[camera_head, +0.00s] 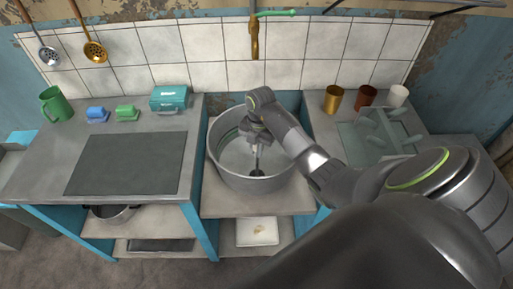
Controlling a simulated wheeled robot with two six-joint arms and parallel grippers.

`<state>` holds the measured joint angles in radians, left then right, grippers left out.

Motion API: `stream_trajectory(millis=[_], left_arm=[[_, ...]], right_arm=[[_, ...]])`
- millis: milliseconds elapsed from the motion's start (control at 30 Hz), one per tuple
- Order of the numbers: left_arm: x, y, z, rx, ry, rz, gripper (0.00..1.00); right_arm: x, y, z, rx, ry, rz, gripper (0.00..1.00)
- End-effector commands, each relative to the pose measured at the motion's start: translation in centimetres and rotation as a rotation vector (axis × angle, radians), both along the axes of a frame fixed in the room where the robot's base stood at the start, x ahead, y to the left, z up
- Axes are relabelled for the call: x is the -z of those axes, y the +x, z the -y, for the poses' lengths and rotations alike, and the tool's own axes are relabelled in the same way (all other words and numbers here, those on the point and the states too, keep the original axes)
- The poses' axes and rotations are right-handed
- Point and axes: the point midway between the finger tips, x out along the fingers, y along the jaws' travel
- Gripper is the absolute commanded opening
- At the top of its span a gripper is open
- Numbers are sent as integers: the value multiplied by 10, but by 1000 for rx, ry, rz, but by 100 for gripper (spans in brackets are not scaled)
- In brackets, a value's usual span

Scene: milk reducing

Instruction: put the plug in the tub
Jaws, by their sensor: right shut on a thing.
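The tub (222,170) is a large round grey metal vessel on a lower shelf between two counters. My right arm reaches in from the right, and my right gripper (257,147) points down inside the tub's opening. It is shut on a small dark plug (257,172), which hangs below the fingers near the tub's bottom. I cannot tell whether the plug touches the bottom. My left gripper is not in view.
The left counter (45,165) holds a green mug (55,104), a teal box (169,98) and small blue and green items. Three cups and a rack (385,130) stand on the right counter. A pipe (254,40) hangs above the tub.

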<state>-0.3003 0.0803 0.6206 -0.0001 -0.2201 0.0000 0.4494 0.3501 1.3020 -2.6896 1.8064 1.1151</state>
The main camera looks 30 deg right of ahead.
Motion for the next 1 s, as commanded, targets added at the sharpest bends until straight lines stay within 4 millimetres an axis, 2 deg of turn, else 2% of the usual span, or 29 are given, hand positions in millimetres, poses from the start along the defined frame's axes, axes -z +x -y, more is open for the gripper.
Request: stream_trajectory(millis=[867,900,1000], left_arm=[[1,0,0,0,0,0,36],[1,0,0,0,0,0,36],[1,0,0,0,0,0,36]], right_arm=[[3,0,0,0,0,1,0],[3,0,0,0,0,1,19],[3,0,0,0,0,1,32]])
